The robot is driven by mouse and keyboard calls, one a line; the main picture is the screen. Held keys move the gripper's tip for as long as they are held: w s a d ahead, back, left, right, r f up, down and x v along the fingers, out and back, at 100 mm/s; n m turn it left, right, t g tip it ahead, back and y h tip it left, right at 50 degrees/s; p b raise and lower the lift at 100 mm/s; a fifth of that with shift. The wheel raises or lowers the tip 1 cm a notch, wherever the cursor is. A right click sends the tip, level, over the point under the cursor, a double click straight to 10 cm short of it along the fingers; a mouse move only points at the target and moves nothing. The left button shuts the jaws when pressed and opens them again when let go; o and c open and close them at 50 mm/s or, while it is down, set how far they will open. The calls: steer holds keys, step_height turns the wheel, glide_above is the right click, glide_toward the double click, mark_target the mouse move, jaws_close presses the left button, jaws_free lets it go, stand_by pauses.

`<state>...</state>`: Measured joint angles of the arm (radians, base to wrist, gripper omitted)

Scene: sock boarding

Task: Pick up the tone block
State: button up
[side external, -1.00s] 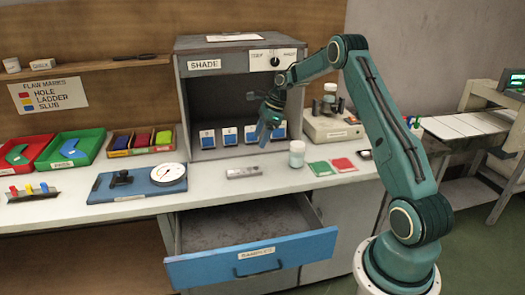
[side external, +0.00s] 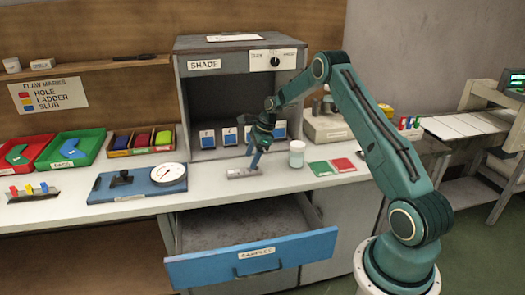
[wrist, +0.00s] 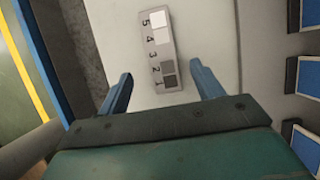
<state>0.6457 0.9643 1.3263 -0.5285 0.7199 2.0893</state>
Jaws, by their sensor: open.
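The tone block (side external: 243,172) is a small grey bar lying flat on the white counter in front of the shade booth. In the wrist view the tone block (wrist: 158,42) shows numbered patches running from white to dark grey. My gripper (side external: 256,158) is just above the block's right end in the side view. In the wrist view my open gripper (wrist: 163,80) has one blue finger on each side of the block's dark end. The jaws are empty, and I cannot tell their exact height above the counter.
The shade booth (side external: 237,41) with several blue cards stands behind. An open drawer (side external: 252,258) juts out below the counter's front edge. A white jar (side external: 297,153) and a green swatch (side external: 321,168) lie to the right, a blue gauge board (side external: 130,187) to the left.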

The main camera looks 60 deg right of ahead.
mark_target(245, 171)
steer(key=shift+f, duration=0.1)
steer(key=shift+w+x, duration=0.2)
steer(key=shift+x, duration=2.3)
steer(key=shift+c, duration=0.3)
steer(key=c, duration=1)
